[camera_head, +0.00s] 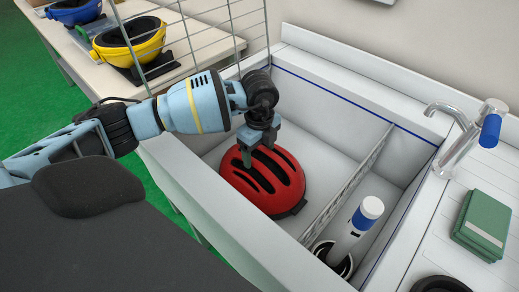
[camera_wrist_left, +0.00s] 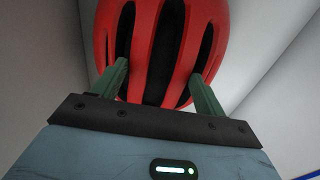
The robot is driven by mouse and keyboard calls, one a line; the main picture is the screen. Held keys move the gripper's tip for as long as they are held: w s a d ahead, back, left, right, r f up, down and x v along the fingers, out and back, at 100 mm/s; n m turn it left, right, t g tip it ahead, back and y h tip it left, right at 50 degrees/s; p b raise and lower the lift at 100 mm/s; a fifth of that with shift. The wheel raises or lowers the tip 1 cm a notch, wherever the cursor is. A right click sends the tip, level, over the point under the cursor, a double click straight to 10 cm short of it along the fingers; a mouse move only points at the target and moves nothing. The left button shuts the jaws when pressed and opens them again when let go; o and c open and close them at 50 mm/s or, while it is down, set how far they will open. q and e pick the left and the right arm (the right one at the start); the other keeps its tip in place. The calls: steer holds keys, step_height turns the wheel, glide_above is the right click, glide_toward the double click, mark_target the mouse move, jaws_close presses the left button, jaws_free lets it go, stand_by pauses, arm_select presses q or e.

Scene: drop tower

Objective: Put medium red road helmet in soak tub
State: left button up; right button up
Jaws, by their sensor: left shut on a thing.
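The red road helmet (camera_head: 263,182) has long black vents and is inside the larger left compartment of the white tub (camera_head: 325,155), low and near its floor. I cannot tell whether it touches the floor. My left gripper (camera_head: 259,157) reaches down from above and is shut on the helmet's top. In the left wrist view the green fingers (camera_wrist_left: 162,88) press on the red helmet (camera_wrist_left: 205,40) at both sides of its ribs. My right gripper is not in view.
A mesh divider (camera_head: 350,180) splits the tub; a white bottle with a blue band (camera_head: 352,228) stands in the right compartment. A tap (camera_head: 465,135) and green box (camera_head: 483,225) are at right. Yellow (camera_head: 130,42) and blue helmets (camera_head: 75,10) sit on a bench behind a wire grid.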

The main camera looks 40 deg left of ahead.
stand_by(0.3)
arm_select(q)
steer(key=o, duration=1.5)
steer(key=shift+f, duration=0.1)
step_height(320, 180, up, 12)
steer(key=p, duration=0.1)
steer(key=shift+r, duration=0.2)
